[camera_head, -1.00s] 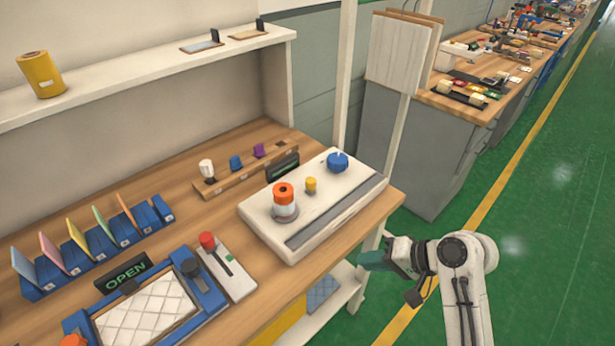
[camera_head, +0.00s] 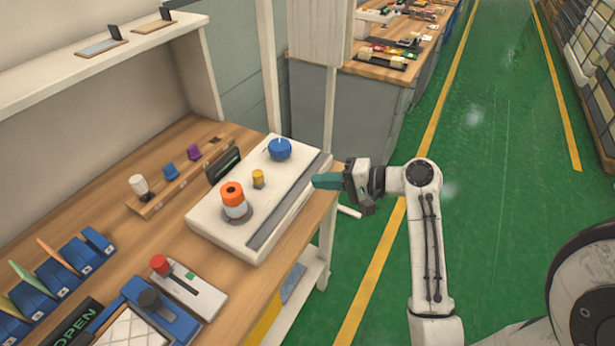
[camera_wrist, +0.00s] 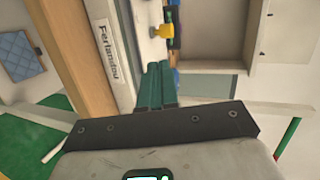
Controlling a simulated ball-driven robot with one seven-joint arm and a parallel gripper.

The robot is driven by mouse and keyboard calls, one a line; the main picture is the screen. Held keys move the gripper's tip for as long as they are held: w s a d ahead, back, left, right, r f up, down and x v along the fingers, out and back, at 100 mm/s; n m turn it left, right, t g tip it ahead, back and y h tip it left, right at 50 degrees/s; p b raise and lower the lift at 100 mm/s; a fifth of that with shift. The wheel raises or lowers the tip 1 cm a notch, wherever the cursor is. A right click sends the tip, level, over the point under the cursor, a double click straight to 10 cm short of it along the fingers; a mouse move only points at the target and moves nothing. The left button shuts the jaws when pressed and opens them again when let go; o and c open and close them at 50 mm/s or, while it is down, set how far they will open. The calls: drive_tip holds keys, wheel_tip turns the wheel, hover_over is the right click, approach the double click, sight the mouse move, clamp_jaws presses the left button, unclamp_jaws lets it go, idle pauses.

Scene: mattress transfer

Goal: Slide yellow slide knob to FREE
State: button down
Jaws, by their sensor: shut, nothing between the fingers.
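The yellow knob (camera_head: 258,178) stands on the white control box (camera_head: 215,240) on the wooden workbench, between an orange-and-white knob (camera_head: 233,200) and a blue round knob (camera_head: 279,149). In the wrist view the yellow knob (camera_wrist: 161,31) shows just beyond the fingertips, seen sideways. My gripper (camera_head: 318,181) has green fingers and is shut and empty. It is at the right edge of the box, apart from the yellow knob. I cannot read any FREE marking. The green fingers also fill the middle of the wrist view (camera_wrist: 160,68).
A red-topped lever (camera_head: 160,265) stands on a small white plate in front of the box. A rack with white, blue and purple pieces (camera_head: 170,190) is behind it. A grey strip (camera_head: 290,208) runs along the box's right side. Green floor lies open to the right.

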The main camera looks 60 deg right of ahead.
sight(258, 180)
drive_tip(key=x, duration=0.4)
drive_tip(key=p+x, duration=0.1)
drive_tip(key=x, duration=0.3)
drive_tip(key=r+p+x, duration=0.1)
drive_tip(key=x, duration=0.3)
drive_tip(key=shift+w+a, duration=0.15)
drive_tip(key=shift+w, duration=0.1)
